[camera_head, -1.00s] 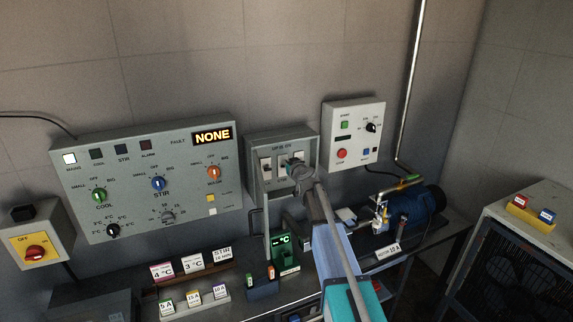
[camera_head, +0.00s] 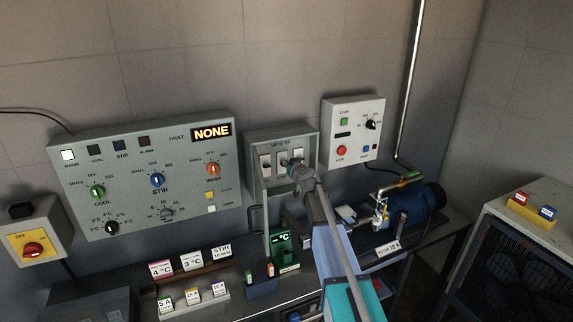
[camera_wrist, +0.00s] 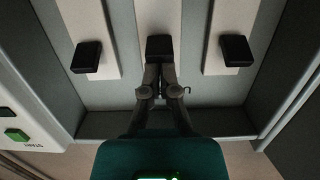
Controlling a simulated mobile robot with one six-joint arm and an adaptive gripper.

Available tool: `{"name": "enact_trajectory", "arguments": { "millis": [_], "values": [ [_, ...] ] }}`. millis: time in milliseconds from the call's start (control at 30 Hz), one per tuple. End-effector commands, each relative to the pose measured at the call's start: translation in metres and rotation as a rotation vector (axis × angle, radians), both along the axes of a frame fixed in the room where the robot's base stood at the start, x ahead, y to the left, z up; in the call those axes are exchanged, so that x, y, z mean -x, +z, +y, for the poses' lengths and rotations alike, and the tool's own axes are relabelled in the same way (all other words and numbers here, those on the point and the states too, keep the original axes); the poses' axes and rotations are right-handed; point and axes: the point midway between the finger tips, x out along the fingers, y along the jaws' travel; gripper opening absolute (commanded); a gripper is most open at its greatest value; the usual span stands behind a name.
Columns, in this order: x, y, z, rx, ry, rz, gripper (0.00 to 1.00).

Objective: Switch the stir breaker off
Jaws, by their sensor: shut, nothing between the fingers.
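The breaker box (camera_head: 249,158) is an open grey box on the wall in the head view, with three white breakers side by side. Their labels are too small to read, so I cannot tell which is the stir breaker. In the wrist view each has a black toggle: left (camera_wrist: 86,56), middle (camera_wrist: 159,47) and right (camera_wrist: 236,50). My gripper (camera_wrist: 160,72) is shut and empty, its fingertips at the lower edge of the middle toggle in that view; contact is unclear. In the head view my gripper (camera_head: 292,166) reaches into the box and partly hides the breakers.
A control panel (camera_head: 130,205) with knobs and a lit NONE display is to the left. A start/stop box (camera_head: 354,130) is close on the right. The box's side walls flank my gripper.

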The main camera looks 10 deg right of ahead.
Motion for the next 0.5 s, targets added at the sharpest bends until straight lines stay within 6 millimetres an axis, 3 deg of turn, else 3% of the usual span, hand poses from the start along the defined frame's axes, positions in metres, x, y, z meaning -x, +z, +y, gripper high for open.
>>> {"name": "enact_trajectory", "arguments": {
  "millis": [200, 500],
  "values": [
    [0.0038, -0.0126, -0.0010, 0.000, 0.000, 0.000, 0.00],
    [0.0034, -0.0088, -0.0010, 0.000, 0.000, 0.000, 0.00]
  ]
}}
